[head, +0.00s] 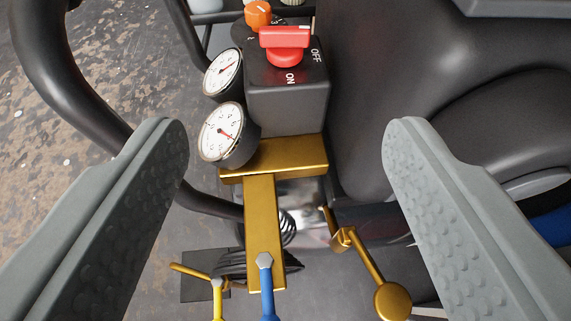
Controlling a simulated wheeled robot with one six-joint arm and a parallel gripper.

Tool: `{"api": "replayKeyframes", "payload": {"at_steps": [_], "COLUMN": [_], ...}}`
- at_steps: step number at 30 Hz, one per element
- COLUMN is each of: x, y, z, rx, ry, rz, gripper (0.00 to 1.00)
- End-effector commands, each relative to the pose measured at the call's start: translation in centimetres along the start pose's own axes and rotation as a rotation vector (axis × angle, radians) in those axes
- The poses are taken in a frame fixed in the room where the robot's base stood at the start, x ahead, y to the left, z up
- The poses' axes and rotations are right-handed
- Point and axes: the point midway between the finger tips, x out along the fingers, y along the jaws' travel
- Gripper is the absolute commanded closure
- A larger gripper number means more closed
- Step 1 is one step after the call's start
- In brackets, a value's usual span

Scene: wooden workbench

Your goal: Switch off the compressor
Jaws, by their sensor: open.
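The compressor's red switch (285,42) sits on top of a dark grey box (290,95) at the upper middle of the head view. I cannot tell for certain which mark the switch is set to. The black compressor body (390,90) stands right of the box. My gripper (283,132) is open and empty. Its two grey fingers are wide apart, one on each side of the box in the picture, and neither appears to touch the switch.
Two white-faced gauges (222,135) sit left of the box, near an orange knob (258,14). A brass fitting (265,215) with lever valves (370,270) lies below. A black tube handle (75,75) curves at the left over the worn wooden surface (110,60).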

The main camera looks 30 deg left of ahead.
Motion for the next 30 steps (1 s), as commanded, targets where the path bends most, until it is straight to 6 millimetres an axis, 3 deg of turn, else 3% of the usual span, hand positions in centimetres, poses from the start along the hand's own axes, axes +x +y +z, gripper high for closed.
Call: {"api": "replayKeyframes", "payload": {"at_steps": [6,14,24,30], "x": [-1.2,-1.2,-1.0,0.2], "y": [0.0,0.0,0.3,2.9], "z": [0.0,0.0,-0.3,-2.5], "rx": [0.0,0.0,-0.011,-0.082], "ry": [0.0,0.0,-0.009,-0.099], "rz": [0.0,0.0,0.016,0.153], "gripper": [0.38,0.38,1.0,1.0]}}
